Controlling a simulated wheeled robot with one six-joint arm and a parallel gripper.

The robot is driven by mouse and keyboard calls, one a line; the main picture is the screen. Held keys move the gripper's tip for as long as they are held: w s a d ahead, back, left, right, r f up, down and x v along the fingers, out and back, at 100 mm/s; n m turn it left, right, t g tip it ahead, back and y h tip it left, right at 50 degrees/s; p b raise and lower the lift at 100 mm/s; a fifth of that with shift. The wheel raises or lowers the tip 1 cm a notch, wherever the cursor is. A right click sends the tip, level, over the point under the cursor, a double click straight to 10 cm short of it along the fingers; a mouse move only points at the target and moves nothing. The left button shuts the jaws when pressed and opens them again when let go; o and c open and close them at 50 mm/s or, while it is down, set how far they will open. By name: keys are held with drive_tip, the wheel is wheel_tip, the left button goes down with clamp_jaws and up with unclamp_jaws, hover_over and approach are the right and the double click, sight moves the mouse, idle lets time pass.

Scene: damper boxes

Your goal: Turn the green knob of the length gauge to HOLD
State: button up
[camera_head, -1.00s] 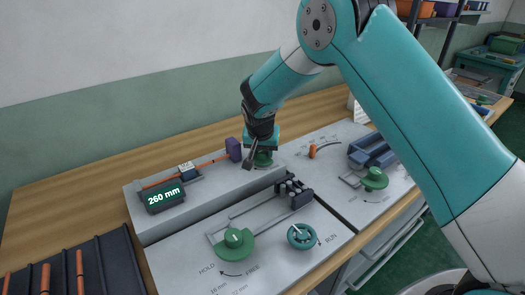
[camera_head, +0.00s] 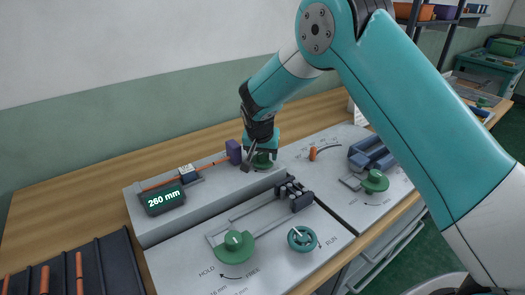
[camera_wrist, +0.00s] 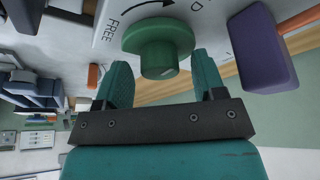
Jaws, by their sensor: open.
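The length gauge (camera_head: 210,203) is a raised grey block with a display reading 260 mm. Its green knob (camera_head: 263,160) is at the block's right end, partly hidden by my gripper (camera_head: 260,160). In the wrist view the green knob (camera_wrist: 157,42) has a wide disc and a narrower round grip facing me. My gripper (camera_wrist: 161,62) is open, its teal fingertips on either side of the grip, with visible gaps. FREE is printed left of the knob and the end of another word, a D, on the right, with a curved arrow between. I cannot tell where the knob points.
A purple block (camera_head: 234,150) with an orange rod stands left of the knob; it shows close by in the wrist view (camera_wrist: 262,47). A lower panel in front carries another green knob (camera_head: 234,246) and a teal dial (camera_head: 302,239). A right-hand panel has a third green knob (camera_head: 375,181).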

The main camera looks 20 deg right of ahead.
drive_tip(key=b+v, duration=0.1)
drive_tip(key=v, duration=1.6)
drive_tip(key=shift+r+b, duration=0.2)
drive_tip(key=shift+b, duration=0.1)
idle(0.4)
